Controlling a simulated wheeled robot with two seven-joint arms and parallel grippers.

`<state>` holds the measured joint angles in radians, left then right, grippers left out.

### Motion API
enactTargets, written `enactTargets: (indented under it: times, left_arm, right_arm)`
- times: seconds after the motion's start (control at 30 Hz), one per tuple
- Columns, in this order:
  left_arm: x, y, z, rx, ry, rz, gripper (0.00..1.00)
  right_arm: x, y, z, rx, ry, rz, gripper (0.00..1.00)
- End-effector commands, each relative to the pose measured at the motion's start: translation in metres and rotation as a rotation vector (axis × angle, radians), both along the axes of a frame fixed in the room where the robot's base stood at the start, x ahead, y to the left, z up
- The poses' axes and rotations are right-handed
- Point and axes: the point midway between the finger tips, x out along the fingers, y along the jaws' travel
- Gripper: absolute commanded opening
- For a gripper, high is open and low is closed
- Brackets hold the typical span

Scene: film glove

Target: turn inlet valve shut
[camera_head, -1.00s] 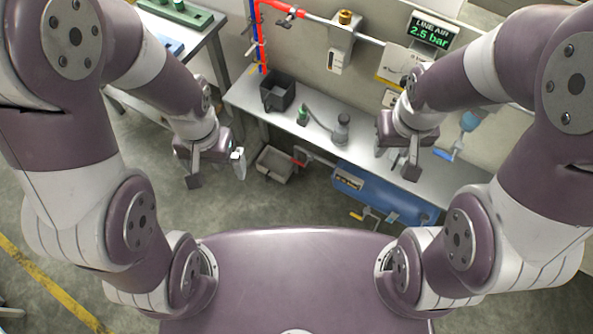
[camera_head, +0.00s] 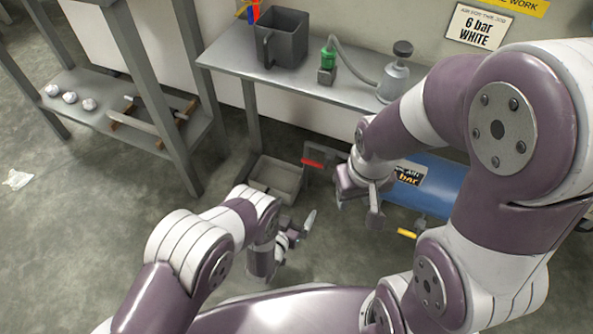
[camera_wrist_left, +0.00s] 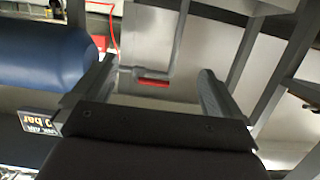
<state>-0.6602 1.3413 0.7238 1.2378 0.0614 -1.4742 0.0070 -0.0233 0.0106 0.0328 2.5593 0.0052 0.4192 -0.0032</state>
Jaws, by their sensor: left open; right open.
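The inlet valve appears to be the one with the red lever handle (camera_head: 313,162), on a grey pipe at the left end of the blue tank (camera_head: 436,190). My left gripper (camera_head: 296,232) is open and empty, low over the floor in front of the handle. In the left wrist view the red handle (camera_wrist_left: 153,82) lies roughly crosswise between my left fingertips (camera_wrist_left: 157,68) but beyond them, apart from both. My right gripper (camera_head: 357,208) is open and empty in front of the tank's left end, hiding part of the pipe and tank.
A grey bin (camera_head: 276,180) stands on the floor left of the valve. The bench (camera_head: 245,62) above holds a dark container (camera_head: 282,38) and a hose fitting (camera_head: 327,65). A yellow handle (camera_head: 406,233) shows below the tank. A shelf table (camera_head: 110,110) stands left.

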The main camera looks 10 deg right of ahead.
Motion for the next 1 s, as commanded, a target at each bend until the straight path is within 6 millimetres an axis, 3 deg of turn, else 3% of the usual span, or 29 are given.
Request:
enactTargets:
  times: [0.03, 0.1, 0.2, 0.7, 1.0]
  left_arm:
    - [0.008, -0.006, 0.021, -0.054, -0.076, 0.001, 1.00]
    - [0.012, -0.008, 0.042, -0.110, -0.157, 0.002, 1.00]
    - [0.016, -0.010, 0.053, -0.146, -0.209, 0.004, 1.00]
    - [0.105, -0.070, 0.050, -0.150, -0.215, 0.004, 1.00]
    - [0.118, -0.079, 0.056, -0.147, -0.212, 0.003, 1.00]
  right_arm:
    - [0.000, 0.000, 0.003, 0.000, 0.000, 0.000, 0.43]
    - [0.000, 0.000, 0.003, 0.000, 0.000, 0.000, 0.43]
    - [0.000, 0.000, -0.001, 0.000, 0.001, 0.000, 0.43]
    - [-0.001, 0.000, -0.065, 0.000, 0.002, 0.000, 0.43]
    - [-0.001, 0.000, -0.069, 0.000, 0.001, 0.000, 0.43]
